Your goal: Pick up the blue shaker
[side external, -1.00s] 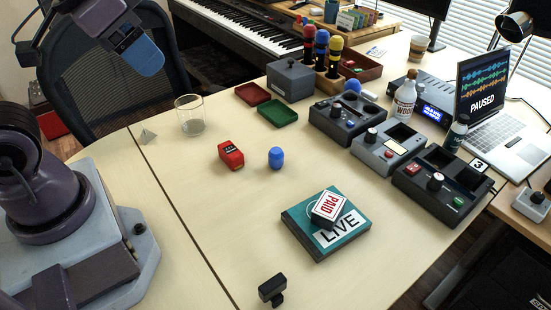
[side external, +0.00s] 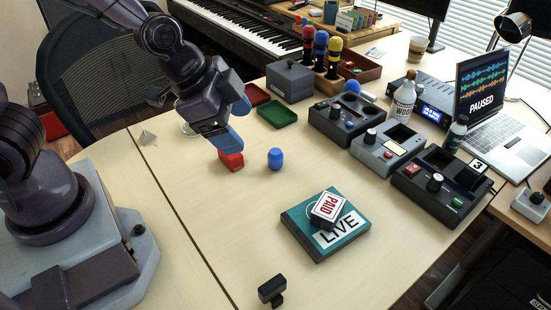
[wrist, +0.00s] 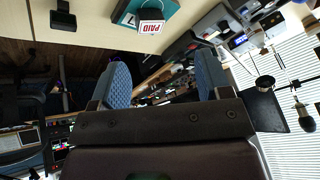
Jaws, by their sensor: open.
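The blue shaker (side external: 275,158), a small rounded cylinder, stands upright on the pale table in the side view. I cannot make it out in the wrist view. My gripper (side external: 240,128) is above the table to the left of the shaker, apart from it, tilted, with blue fingers. In the wrist view, my gripper (wrist: 163,78) shows its two blue fingers spread wide with nothing between them.
A green tray (side external: 278,114) and a grey box (side external: 290,80) stand behind. A teal LIVE book (side external: 300,230) bears a PAID stamp block (side external: 328,209). Table around the shaker's right is clear.

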